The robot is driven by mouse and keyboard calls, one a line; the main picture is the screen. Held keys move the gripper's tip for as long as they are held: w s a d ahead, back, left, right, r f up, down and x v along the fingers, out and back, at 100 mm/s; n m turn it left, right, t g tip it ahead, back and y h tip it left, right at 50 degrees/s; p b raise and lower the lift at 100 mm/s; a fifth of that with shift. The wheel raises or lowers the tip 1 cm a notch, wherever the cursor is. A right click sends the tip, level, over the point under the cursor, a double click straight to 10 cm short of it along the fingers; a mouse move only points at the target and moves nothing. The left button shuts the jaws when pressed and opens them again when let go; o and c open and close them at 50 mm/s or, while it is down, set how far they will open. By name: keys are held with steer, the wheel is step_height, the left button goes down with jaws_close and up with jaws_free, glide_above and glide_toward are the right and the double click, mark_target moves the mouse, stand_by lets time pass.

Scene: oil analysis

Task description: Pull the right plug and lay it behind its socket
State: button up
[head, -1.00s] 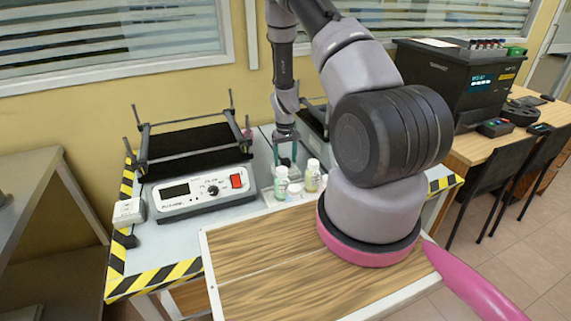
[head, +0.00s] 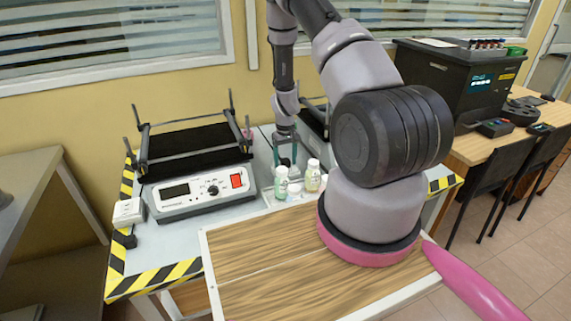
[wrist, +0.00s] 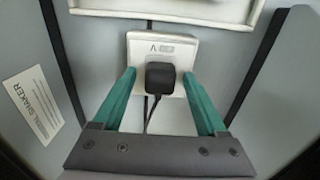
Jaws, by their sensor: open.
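The right plug (wrist: 160,78) is a black block seated in a white socket (wrist: 146,46), with a black cable running down from it in the wrist view. My gripper (wrist: 158,75) is open, with one green finger on each side of the plug and visible gaps to it. How far the fingertips reach along the plug's depth, I cannot tell. In the head view my gripper (head: 285,155) points down between the two shakers, and the right plug and socket are hidden there.
A shaker (head: 200,188) stands left of my gripper, another (head: 317,118) right behind it. A white box (head: 129,212) sits at the bench's left. Bottles (head: 281,182) (head: 313,176) stand just in front of my gripper. The wooden board (head: 265,245) is clear on its left part.

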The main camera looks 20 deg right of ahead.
mark_target(285, 159)
jaws_close()
steer(key=shift+r, duration=0.1)
steer(key=shift+r, duration=2.9)
